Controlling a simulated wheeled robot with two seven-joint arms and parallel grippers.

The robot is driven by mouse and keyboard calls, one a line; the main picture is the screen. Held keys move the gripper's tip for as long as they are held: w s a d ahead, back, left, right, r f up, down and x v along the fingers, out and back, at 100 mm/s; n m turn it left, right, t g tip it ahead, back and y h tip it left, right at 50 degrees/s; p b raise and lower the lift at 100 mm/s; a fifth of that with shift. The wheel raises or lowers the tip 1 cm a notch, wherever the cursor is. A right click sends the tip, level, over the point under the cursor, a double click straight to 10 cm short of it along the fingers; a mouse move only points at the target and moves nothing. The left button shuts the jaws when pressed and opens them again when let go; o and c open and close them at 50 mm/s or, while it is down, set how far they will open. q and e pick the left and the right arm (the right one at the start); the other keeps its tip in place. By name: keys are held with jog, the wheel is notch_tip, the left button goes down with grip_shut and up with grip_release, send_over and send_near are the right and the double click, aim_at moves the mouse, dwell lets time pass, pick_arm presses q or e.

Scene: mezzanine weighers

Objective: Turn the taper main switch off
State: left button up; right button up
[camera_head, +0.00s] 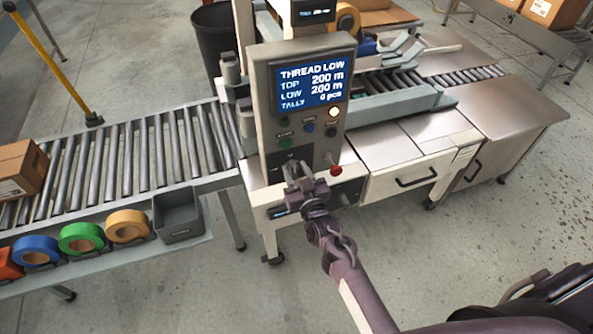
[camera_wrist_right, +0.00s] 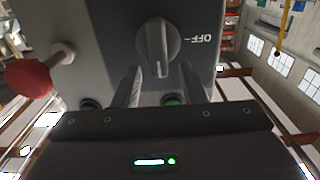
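The taper's control panel (camera_head: 303,100) stands upright, with the screen (camera_head: 311,80) reading THREAD LOW. The main switch is a grey rotary knob (camera_wrist_right: 158,48) in the right wrist view. Its white mark points down in that picture, away from the upside-down OFF label (camera_wrist_right: 201,39) on its right. My right gripper (camera_head: 295,172) is in front of the panel's lower part and hides the knob in the head view. In the wrist view its two fingers (camera_wrist_right: 158,85) are apart with nothing between them, just below the knob. My left gripper is out of view.
A red mushroom button (camera_head: 337,170) is close beside my right gripper; it also shows in the wrist view (camera_wrist_right: 30,78). Several buttons and a lit yellowish lamp (camera_head: 334,112) are above. A roller conveyor (camera_head: 130,150) with a carton (camera_head: 20,168) is on the left.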

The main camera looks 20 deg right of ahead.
grip_shut()
jog(key=shift+n, duration=0.4)
jog(key=n, duration=0.2)
jog(key=a+n, duration=0.1)
jog(key=shift+f+n, duration=0.1)
jog(key=shift+n, duration=0.3)
jog(key=shift+a+f+n, duration=0.25)
jog(key=shift+f+n, duration=0.15)
jog(key=shift+n, duration=1.85)
jog(key=shift+a+f+n, duration=0.25)
jog(key=shift+f+n, duration=0.15)
jog(key=shift+n, duration=1.8)
jog(key=shift+a+f+n, duration=0.25)
jog(key=shift+f+n, duration=0.15)
jog(key=shift+n, duration=1.85)
